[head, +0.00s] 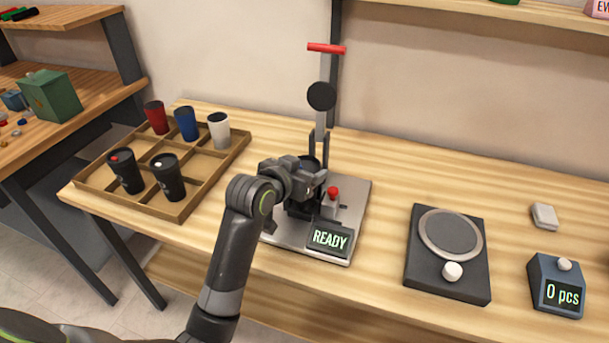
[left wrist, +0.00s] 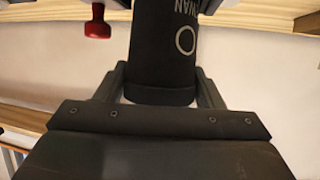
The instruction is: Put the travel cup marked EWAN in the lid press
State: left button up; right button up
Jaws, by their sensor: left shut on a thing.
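The black travel cup (left wrist: 162,55) is between the fingers of my left gripper (left wrist: 160,92), which is shut on it. Pale lettering on its side ends in "WAN", and a ring mark sits beside it; the first letter is unclear. In the head view my left gripper (head: 312,183) is at the lid press (head: 357,205), over its base plate. The press's lever, with a red handle (head: 327,48), stands up. The gripper hides most of the cup there, and I cannot tell whether the cup touches the press seat. My right gripper is not in view.
A divided wooden tray (head: 232,155) at left holds several cups, red, blue, white and black. The press has a READY display (head: 329,238) and a red button (head: 333,192). A dark scale-like device (head: 447,265) and a counter (head: 557,286) stand at right.

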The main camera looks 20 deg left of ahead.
pick_arm(q)
jog(key=shift+f, duration=0.5)
jog(key=o, duration=0.7)
jog(key=shift+f, duration=0.15)
jog(key=shift+r, duration=0.2)
jog(key=p+v, duration=0.1)
jog(key=v, duration=1.1)
jog(key=shift+f, duration=0.1)
jog(key=shift+s, duration=0.1)
